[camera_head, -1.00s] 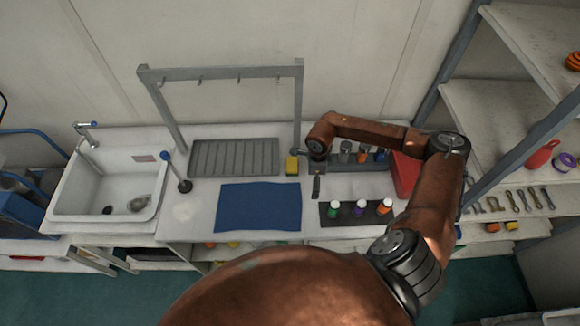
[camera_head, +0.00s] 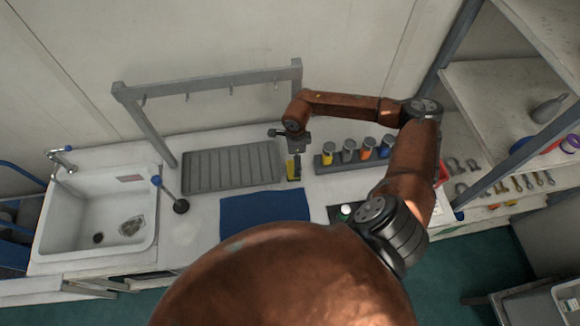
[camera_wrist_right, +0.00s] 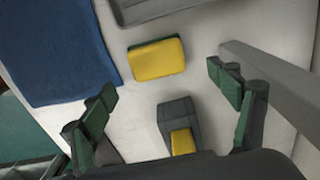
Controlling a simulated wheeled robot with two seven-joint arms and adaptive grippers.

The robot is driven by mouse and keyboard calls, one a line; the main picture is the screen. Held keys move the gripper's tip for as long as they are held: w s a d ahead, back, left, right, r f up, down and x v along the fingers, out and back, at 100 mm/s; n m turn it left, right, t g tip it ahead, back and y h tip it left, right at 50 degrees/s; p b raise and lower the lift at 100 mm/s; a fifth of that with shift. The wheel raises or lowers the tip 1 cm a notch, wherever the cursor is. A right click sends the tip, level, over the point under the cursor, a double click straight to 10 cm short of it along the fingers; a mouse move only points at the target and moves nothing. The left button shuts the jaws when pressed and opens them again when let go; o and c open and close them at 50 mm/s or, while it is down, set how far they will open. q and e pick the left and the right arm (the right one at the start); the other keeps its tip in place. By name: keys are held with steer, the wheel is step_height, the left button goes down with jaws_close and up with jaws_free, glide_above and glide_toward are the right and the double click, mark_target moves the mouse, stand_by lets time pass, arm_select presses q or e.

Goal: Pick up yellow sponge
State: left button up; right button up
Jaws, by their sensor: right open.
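The yellow sponge (camera_head: 290,170) lies on the white counter, between the ribbed drain tray and the bottle rack. In the right wrist view the sponge (camera_wrist_right: 157,62) shows its yellow top and a dark green edge. It lies beyond my fingertips, apart from them. My right gripper (camera_wrist_right: 165,95) is open, with dark fingers and green pads spread on either side and nothing held. In the head view my right gripper (camera_head: 297,164) is over the counter by the sponge and partly covers it. My left gripper is not in view.
A dark grey block with a yellow part (camera_wrist_right: 175,118) lies between my fingers' sides, nearer than the sponge. A blue mat (camera_head: 262,210), drain tray (camera_head: 232,167), hanging frame (camera_head: 215,78) and bottle rack (camera_head: 345,160) surround the sponge. The sink (camera_head: 100,215) is left.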

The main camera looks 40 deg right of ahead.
steer(key=f, duration=0.2)
steer(key=shift+a+f+b, duration=0.2)
steer(key=shift+f+b, duration=0.1)
steer(key=shift+b, duration=0.1)
step_height(320, 180, down, 4)
steer(key=shift+r+b, duration=0.15)
steer(key=shift+b, duration=0.75)
steer(key=c, duration=0.7)
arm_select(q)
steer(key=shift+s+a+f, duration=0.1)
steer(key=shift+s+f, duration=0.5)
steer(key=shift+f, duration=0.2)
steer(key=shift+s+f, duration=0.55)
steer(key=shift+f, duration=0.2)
arm_select(e)
steer(key=c, duration=0.6)
